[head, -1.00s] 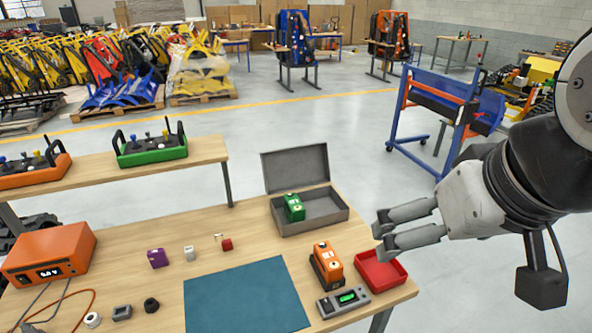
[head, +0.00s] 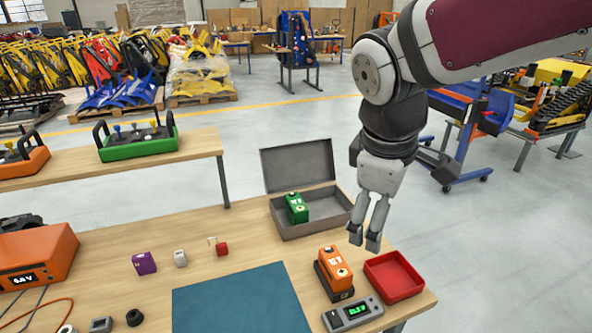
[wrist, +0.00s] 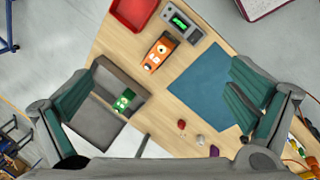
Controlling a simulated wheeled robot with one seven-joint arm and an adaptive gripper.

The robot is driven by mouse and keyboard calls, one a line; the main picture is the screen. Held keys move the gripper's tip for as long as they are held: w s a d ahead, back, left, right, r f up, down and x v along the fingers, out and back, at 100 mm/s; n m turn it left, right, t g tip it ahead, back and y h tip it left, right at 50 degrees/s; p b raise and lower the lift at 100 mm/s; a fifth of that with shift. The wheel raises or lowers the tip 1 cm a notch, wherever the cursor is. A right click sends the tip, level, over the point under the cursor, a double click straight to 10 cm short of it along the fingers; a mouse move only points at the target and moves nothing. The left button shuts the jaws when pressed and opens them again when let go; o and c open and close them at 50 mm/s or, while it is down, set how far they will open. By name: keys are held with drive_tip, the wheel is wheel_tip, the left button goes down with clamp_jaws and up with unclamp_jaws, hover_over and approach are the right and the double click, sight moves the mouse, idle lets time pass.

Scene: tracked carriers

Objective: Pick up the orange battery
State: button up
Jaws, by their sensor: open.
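The orange battery (head: 334,269) stands upright on the wooden workbench, between the blue mat and the red tray. It also shows near the top middle of the wrist view (wrist: 160,53). My gripper (head: 365,239) points down above the bench's right part, up and to the right of the battery in the head view. In the wrist view its fingers (wrist: 158,110) are spread wide with nothing between them. The gripper is open, empty and apart from the battery.
An open grey case (head: 316,228) holds a green battery (head: 297,208). A red tray (head: 418,285) and a grey meter (head: 335,319) with a lit display flank the orange battery. A blue mat (head: 240,305) lies left. Small purple, white and red items stand farther left.

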sight(336, 260)
drive_tip(key=w+a+f+n+h+b, duration=0.1)
drive_tip(key=w+a+f+n+b, duration=0.15)
drive_tip(key=w+f, duration=0.3)
drive_tip(key=w+a+f+n+g+b, duration=0.1)
drive_tip(key=w+a+f+n+b, duration=0.1)
drive_tip(key=w+f+n, duration=0.3)
drive_tip(key=w+a+f+n+h+b, duration=0.1)
drive_tip(key=w+a+f+n+b, duration=0.2)
drive_tip(key=f, duration=0.4)
drive_tip(key=x, duration=0.9)
drive_tip(key=d+x, duration=0.1)
drive_tip(key=x, duration=0.4)
drive_tip(key=shift+s+p, duration=0.15)
drive_tip(key=shift+p, duration=0.2)
drive_tip(key=c, duration=1.5)
drive_tip(key=shift+r, duration=0.1)
drive_tip(key=shift+c, duration=0.9)
